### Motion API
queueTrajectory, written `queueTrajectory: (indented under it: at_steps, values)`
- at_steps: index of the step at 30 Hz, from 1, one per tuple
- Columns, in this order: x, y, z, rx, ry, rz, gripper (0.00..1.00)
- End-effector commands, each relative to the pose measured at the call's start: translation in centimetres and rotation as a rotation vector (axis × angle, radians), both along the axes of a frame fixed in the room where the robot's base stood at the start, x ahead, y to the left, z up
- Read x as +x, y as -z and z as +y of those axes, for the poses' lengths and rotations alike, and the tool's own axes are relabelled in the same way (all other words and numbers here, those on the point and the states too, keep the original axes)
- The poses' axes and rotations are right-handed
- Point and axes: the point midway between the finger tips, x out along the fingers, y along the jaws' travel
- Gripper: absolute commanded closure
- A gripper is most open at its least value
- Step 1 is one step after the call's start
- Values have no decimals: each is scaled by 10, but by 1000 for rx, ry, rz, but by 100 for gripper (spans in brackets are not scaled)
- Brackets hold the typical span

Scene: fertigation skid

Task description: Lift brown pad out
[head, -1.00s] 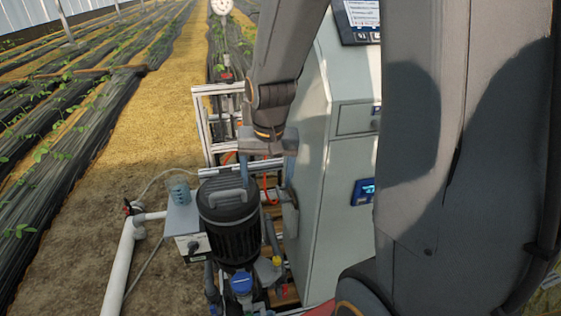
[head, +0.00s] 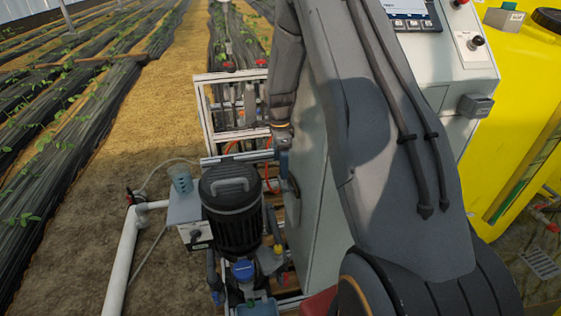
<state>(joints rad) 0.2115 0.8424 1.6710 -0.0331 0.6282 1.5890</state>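I cannot make out a brown pad in the head view. My gripper (head: 284,165) hangs beside the left side of the pale grey cabinet (head: 322,225), just behind and right of the black pump motor (head: 232,222). It is seen nearly edge-on, and one bluish finger shows. Whether it touches the cabinet side, and whether anything is between its fingers, I cannot tell. My arm covers much of the cabinet's front.
A blue-tinted beaker (head: 180,180) stands on a grey box (head: 187,208) left of the motor. A white pipe (head: 122,262) runs along the ground. A metal frame (head: 205,110) stands behind. A yellow tank (head: 520,120) is at right. Open soil lies left.

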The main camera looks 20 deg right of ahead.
Motion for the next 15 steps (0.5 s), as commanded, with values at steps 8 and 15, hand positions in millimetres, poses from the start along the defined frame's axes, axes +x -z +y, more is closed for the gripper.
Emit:
queueTrajectory:
  at_steps: [8,15]
  values:
    - [-1,23,0,0,-2,2,27]
    - [-1,49,-1,0,-2,2,27]
